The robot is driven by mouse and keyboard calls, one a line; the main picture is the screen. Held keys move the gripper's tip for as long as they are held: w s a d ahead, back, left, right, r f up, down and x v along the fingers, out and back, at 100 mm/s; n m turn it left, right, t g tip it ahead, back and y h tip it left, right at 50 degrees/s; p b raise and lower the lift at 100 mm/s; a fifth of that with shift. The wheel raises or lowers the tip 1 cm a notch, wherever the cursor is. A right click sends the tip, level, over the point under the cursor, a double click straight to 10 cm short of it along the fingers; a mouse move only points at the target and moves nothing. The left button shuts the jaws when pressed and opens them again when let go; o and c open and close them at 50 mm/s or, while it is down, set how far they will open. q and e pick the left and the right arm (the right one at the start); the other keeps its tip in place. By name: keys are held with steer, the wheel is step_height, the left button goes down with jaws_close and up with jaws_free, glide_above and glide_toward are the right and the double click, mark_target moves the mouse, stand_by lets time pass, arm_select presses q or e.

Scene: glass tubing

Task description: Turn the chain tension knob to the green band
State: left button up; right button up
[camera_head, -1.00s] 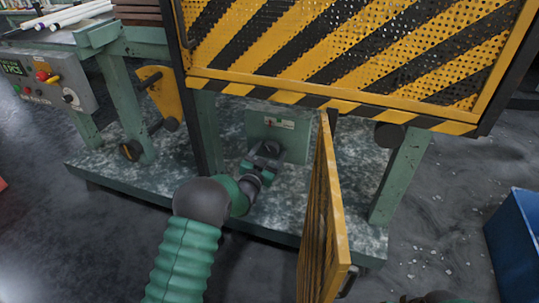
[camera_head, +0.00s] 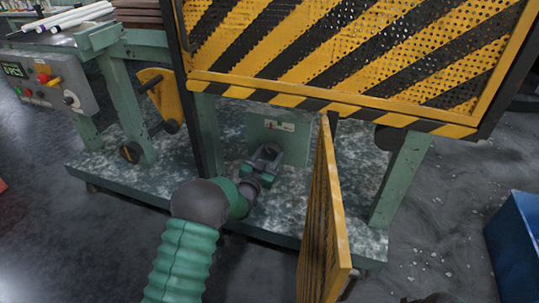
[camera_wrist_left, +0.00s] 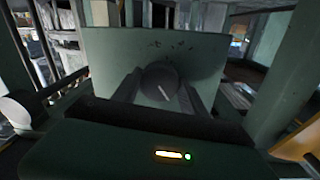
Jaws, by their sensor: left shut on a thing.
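The chain tension knob (camera_wrist_left: 160,84) is a dark round knob with a pale line, on a green plate (camera_wrist_left: 205,55) in the left wrist view. My left gripper (camera_wrist_left: 160,95) has a finger on either side of it and is shut on it. In the head view the gripper (camera_head: 267,154) sits at the lower part of the green plate (camera_head: 295,148) and mostly hides the knob. A small pale label with red and green marks (camera_head: 281,126) is on the plate above the gripper; its reading is too small to tell.
A yellow mesh door (camera_head: 322,220) stands open just right of my left arm. A yellow-and-black striped guard (camera_head: 340,60) hangs above. Green legs (camera_head: 402,180) frame the machine base (camera_head: 125,185). A control box (camera_head: 48,82) is at left, a blue bin (camera_head: 518,240) at right.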

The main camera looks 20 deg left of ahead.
arm_select(q)
steer(key=n+p, duration=0.1)
steer(key=n, duration=0.2)
steer(key=shift+n, duration=0.4)
steer(key=n+p, duration=0.1)
steer(key=n, duration=0.3)
steer(key=shift+n+p, duration=0.35)
steer(key=shift+n, duration=0.05)
steer(key=n+p, duration=0.1)
steer(key=n, duration=0.3)
steer(key=shift+f+n+y, duration=0.1)
steer(key=shift+n+y, duration=0.2)
steer(key=shift+n+t+p, duration=0.3)
steer(key=shift+n, duration=1.8)
steer(key=shift+f, duration=0.1)
steer(key=o, duration=1.2)
steer(key=shift+a, duration=0.1)
steer(key=shift+c, duration=0.2)
steer(key=shift+o, duration=1)
